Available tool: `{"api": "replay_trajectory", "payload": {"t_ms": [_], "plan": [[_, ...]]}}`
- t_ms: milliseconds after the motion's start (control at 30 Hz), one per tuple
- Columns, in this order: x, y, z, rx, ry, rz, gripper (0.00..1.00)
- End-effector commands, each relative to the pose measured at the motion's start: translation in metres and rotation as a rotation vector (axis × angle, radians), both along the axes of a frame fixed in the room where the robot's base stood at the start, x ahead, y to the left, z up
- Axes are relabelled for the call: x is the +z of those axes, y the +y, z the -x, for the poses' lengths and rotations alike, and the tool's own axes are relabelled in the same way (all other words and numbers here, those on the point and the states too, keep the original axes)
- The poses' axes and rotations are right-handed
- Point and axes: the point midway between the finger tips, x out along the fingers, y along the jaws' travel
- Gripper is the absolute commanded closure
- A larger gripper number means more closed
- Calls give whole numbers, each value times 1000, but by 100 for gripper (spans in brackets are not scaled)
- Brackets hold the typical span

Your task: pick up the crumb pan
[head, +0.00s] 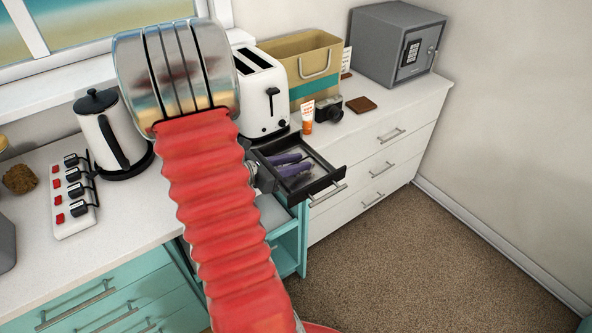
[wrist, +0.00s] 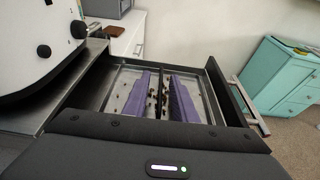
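A shallow metal pan (wrist: 110,93) lies inside the open dark drawer in the wrist view, with dark specks like crumbs on it. It looks like the crumb pan. In the head view the pan (head: 311,158) shows only in part. My gripper (wrist: 160,76) reaches over the pan with two purple fingers, apart from each other. A narrow dark strip shows in the gap between them, and neither finger seems closed on it. The purple fingers also show over the drawer in the head view (head: 291,164). I cannot tell whether the fingertips touch the pan.
The drawer (head: 322,187) sticks out below the toaster (head: 262,90). A kettle (head: 102,135) and a switched power strip (head: 74,195) stand on the left counter. A camera (head: 328,110), an orange tube (head: 307,125) and a safe (head: 395,45) stand behind. Floor at right is clear.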

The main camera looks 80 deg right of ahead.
Motion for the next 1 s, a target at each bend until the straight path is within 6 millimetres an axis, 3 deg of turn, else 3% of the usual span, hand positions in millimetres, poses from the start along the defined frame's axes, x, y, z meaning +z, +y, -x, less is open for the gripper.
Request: {"api": "replay_trajectory", "payload": {"t_ms": [333,1000], "plan": [[0,0,0,0,0,0,100],[6,0,0,1,0,2,100]]}}
